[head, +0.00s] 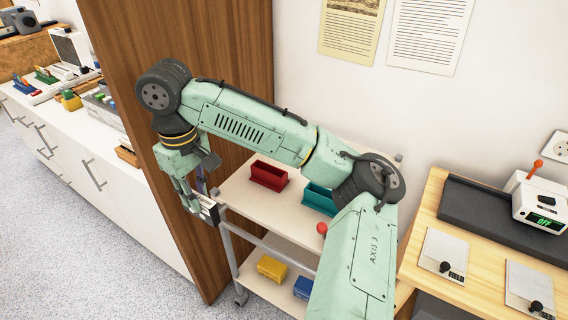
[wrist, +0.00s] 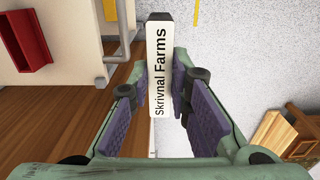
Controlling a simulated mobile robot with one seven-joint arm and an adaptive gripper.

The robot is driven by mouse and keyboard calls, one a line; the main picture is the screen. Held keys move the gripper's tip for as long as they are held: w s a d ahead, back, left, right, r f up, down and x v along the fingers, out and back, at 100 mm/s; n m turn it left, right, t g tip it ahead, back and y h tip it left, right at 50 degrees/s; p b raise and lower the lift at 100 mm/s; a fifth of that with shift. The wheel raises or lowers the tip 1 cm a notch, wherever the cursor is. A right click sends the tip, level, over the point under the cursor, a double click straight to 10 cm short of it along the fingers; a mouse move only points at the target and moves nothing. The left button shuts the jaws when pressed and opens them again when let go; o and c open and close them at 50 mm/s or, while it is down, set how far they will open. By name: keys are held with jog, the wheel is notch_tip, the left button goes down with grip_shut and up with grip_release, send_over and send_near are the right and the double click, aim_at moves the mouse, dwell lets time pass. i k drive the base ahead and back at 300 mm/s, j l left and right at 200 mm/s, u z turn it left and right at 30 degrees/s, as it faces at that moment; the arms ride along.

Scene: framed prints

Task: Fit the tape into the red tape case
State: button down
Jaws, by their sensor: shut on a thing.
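The tape (wrist: 158,65) is dark with a white label reading "Skrivnal Farms". My gripper (wrist: 157,98) is shut on it, with the purple finger pads on either side. In the head view the tape (head: 210,211) hangs below my gripper (head: 193,205), just off the left edge of the trolley. The red tape case (head: 269,176) is an open box on the trolley's upper shelf, right of my gripper and apart from it. The red case also shows at the upper left of the wrist view (wrist: 22,35).
The trolley's upper shelf (head: 238,193) also bears a teal case (head: 319,198), partly behind my arm, and a red ball-shaped thing (head: 322,228). A yellow box (head: 272,268) and a blue box (head: 303,288) sit on the lower shelf. A wooden panel (head: 190,60) stands close behind my gripper.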

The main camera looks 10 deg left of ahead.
aim_at(269, 179)
jog(key=i+l, duration=0.2)
jog(key=i, duration=0.2)
jog(key=i+l, duration=0.25)
jog(key=i, duration=0.15)
